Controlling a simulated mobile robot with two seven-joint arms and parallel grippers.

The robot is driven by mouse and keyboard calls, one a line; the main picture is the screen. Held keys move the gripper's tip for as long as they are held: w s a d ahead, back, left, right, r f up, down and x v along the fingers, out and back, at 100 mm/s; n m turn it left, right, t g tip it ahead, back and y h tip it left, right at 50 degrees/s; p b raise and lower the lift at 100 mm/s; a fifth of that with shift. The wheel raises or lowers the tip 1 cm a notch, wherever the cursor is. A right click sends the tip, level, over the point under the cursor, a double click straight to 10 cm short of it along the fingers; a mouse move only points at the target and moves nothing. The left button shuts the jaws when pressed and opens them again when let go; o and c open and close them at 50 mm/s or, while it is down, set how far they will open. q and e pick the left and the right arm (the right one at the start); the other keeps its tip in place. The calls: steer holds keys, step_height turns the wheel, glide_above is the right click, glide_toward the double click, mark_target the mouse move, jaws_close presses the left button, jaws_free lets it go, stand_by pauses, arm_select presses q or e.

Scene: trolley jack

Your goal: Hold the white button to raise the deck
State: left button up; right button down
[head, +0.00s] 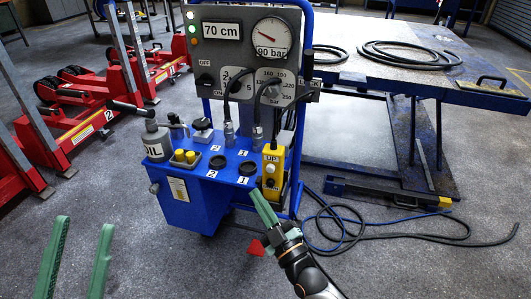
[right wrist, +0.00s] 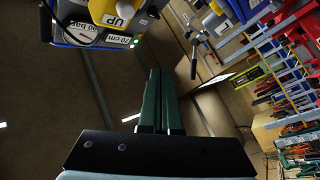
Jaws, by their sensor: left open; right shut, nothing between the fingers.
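The yellow control box (head: 273,166) hangs on the blue trolley's front right, with an "UP" label and a small pale button (head: 270,169) below it. A darker button sits lower. The box also shows in the right wrist view (right wrist: 121,9), upside down at the top. My right gripper (head: 256,192) is shut and empty, its tips in front of the box's lower left; I cannot tell whether they touch it. In the right wrist view its fingers (right wrist: 155,72) point up, below and right of the box. My left gripper (head: 84,224) is open and empty at lower left. The deck (head: 400,75) stands at right.
The blue trolley's panel carries a "70 cm" display (head: 221,31) and a dial (head: 272,38) marked "90 bar". A grey oil bottle (head: 156,142) stands on its left. Black hoses (head: 405,52) lie on the deck; others trail over the floor. Red jacks (head: 85,105) stand at left.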

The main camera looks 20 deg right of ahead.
mark_target(270, 169)
arm_select(q)
steer(key=w+a+f+n+g+y+p, duration=0.1)
steer(key=w+f+n+g+y+p, duration=0.2)
steer(key=f, duration=0.4)
steer(key=w+f+n+g+y, duration=0.1)
steer(key=w+f+n+y, duration=0.1)
steer(key=f+y, duration=0.3)
arm_select(e)
steer(key=s+a+r+n+g+y, duration=0.3)
steer(key=s+a+r+n, duration=0.15)
steer(key=n, duration=0.55)
arm_select(q)
steer(key=s+f+n+g+p, duration=0.1)
steer(key=s+f+g, duration=0.3)
steer(key=f, duration=0.6)
steer(key=s+f+n+g+y+p, duration=0.1)
steer(key=s+f+n+g+p, duration=0.1)
steer(key=f, duration=0.8)
steer(key=s+g+p, duration=0.1)
steer(key=g+p, duration=0.1)
steer(key=g, duration=0.1)
steer(key=shift+s+y, duration=0.3)
steer(key=shift+s, duration=0.1)
arm_select(e)
steer(key=w+d+f+n+g+h, duration=0.1)
steer(key=d+f+n+h, duration=0.3)
steer(key=n, duration=0.7)
steer(key=shift+w+f+g, duration=0.15)
steer(key=shift+w+g, duration=0.25)
steer(key=shift+w, duration=0.2)
